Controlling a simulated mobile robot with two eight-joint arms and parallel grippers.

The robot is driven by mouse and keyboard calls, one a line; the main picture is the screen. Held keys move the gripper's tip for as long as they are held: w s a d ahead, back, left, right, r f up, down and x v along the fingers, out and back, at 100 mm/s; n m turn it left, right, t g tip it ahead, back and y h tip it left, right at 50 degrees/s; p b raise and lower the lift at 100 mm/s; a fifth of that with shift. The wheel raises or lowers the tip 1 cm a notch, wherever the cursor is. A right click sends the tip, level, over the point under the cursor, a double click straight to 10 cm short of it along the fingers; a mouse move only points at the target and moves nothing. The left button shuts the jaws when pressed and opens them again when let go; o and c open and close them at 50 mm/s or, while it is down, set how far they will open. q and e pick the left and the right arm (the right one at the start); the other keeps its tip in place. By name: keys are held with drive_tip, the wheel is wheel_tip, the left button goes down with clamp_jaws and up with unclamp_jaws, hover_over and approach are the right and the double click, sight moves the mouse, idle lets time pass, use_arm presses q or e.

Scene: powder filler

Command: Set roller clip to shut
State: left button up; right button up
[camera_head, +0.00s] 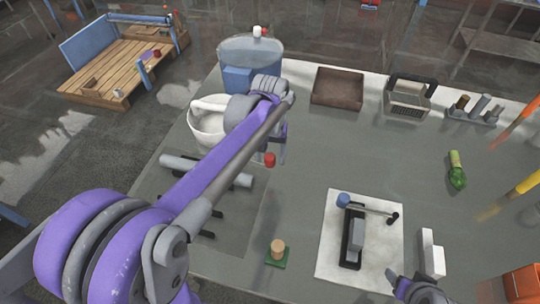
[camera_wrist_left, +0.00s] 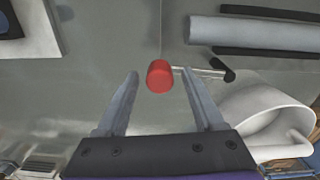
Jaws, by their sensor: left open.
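A red knob (camera_head: 269,159) stands beside the grey roller (camera_head: 178,163) on the table. I take it to be the roller clip's handle, but cannot confirm this. In the left wrist view the red knob (camera_wrist_left: 160,76) is at the end of a thin metal rod (camera_wrist_left: 203,72) that runs to a black piece (camera_wrist_left: 222,68); the roller (camera_wrist_left: 255,33) lies above it. My left gripper (camera_head: 282,146) is open, and in its wrist view the fingertips (camera_wrist_left: 160,88) appear either side of the knob. Contact cannot be told. My right gripper (camera_head: 420,292) is partly visible at the bottom edge.
A white bucket (camera_head: 207,126) and a clear blue tank (camera_head: 250,50) stand behind my left arm. A blue-knobbed lever device (camera_head: 352,240) sits on a white mat (camera_head: 335,266). A wooden peg on a green base (camera_head: 277,254) is nearby. The table's middle is clear.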

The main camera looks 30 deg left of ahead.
use_arm(q)
drive_tip(key=shift+f, duration=0.1)
clamp_jaws()
idle(0.3)
idle(1.1)
